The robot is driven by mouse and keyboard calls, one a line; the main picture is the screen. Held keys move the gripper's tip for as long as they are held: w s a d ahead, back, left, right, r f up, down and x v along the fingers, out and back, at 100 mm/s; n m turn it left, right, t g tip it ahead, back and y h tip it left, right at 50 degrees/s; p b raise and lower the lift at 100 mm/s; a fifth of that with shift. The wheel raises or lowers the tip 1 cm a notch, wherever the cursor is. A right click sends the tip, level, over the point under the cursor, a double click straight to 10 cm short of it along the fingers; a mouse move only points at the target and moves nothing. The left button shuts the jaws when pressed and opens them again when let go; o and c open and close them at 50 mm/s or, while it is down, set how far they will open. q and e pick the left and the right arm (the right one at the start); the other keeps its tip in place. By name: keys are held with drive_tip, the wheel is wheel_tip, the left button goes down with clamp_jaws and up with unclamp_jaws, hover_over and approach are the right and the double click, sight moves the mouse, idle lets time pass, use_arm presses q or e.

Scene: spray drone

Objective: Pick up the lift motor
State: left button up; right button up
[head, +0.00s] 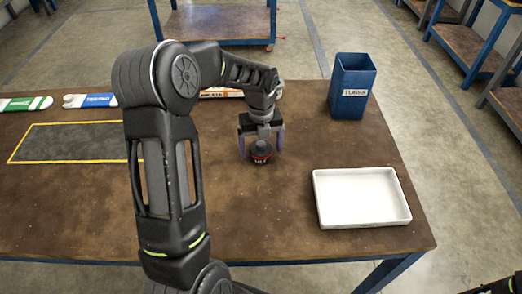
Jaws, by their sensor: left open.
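The lift motor (260,153) is a small black cylinder with a red band and white lettering, standing upright on the brown table. My left gripper (260,143) points down over it, with its two fingers apart on either side of the motor's upper part. The fingers look spread, and I cannot tell whether either one touches the motor. My left arm comes in from the left and bends over the table. My right gripper does not show.
A white tray (362,224) lies empty at the right. A blue bin (352,84) stands at the back right. A yellow-outlined dark mat (75,142) is at the left, with green-labelled (25,104), blue-labelled (90,101) and orange-labelled (222,93) white items behind. Table between motor and tray is clear.

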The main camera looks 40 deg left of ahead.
use_arm(q)
drive_tip(key=shift+c, duration=0.2)
idle(0.3)
clamp_jaws()
idle(0.8)
